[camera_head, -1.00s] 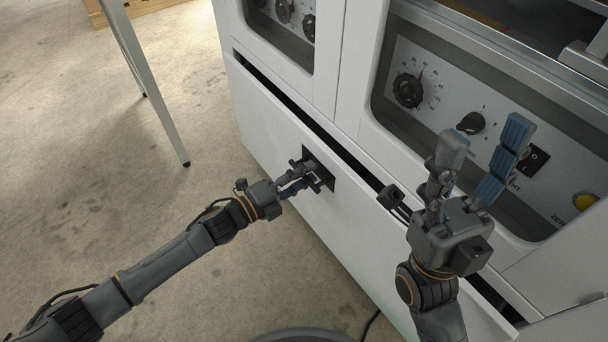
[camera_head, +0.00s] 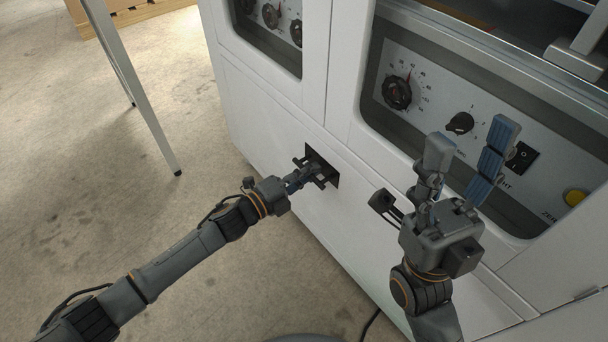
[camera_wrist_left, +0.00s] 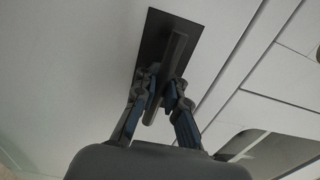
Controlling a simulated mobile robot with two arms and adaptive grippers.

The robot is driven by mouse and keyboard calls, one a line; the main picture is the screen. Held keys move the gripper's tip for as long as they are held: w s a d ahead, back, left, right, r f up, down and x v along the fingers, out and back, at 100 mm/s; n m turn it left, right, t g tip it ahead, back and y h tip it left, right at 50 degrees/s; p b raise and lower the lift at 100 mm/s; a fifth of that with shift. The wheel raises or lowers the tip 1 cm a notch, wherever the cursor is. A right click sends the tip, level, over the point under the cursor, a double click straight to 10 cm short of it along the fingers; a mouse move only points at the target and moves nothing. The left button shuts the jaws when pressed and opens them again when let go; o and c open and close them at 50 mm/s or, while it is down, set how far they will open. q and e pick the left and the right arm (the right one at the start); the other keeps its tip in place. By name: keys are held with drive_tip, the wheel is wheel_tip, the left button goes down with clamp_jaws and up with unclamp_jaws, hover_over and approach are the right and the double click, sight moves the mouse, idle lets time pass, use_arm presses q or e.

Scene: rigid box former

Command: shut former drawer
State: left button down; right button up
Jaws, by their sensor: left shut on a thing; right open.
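The former drawer (camera_head: 272,150) is the wide white front low on the machine. In the head view its front sits flush with the panels above, with only a thin seam showing. Its dark recessed handle (camera_wrist_left: 173,62) shows in the left wrist view. My left gripper (camera_head: 312,178) is at that handle, and in the left wrist view its fingers (camera_wrist_left: 158,100) are shut around the handle bar. My right gripper (camera_head: 468,160) is open and empty, fingers pointing up, in front of the right control panel.
The white former (camera_head: 340,75) has a control panel with a dial (camera_head: 397,92), a knob (camera_head: 460,123), a black switch (camera_head: 521,157) and a yellow button (camera_head: 574,197). A grey metal leg (camera_head: 140,95) stands at left. The concrete floor (camera_head: 90,190) between is clear.

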use_arm(q)
drive_tip(key=c, duration=1.4)
unclamp_jaws()
drive_tip(key=v, duration=1.2)
drive_tip(key=shift+a, duration=0.1)
